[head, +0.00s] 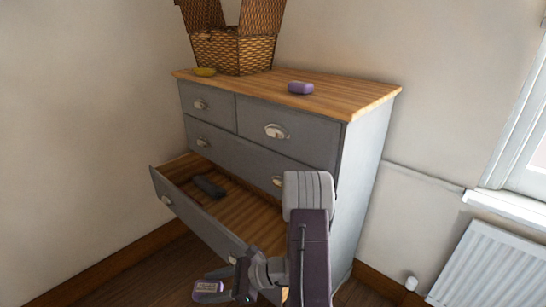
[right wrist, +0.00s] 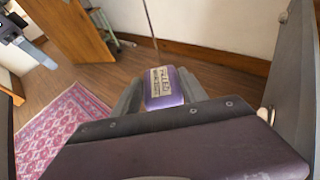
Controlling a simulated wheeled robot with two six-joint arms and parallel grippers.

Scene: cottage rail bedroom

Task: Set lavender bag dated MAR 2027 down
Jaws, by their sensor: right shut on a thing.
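My right gripper (head: 212,288) is low in front of the open bottom drawer, at the bottom of the head view. It is shut on a purple lavender bag (head: 207,291) with a pale label. In the right wrist view the bag (right wrist: 165,88) sits between the fingers, above the floor; its label is too small to read the date. A second purple bag (head: 300,88) lies on the wooden dresser top (head: 335,94). My left gripper does not show in the head view.
The grey dresser's bottom drawer (head: 235,212) is pulled out, with a dark grey item (head: 208,186) inside. A radiator (head: 490,270) is at right. A pink rug (right wrist: 62,130) lies on the floor.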

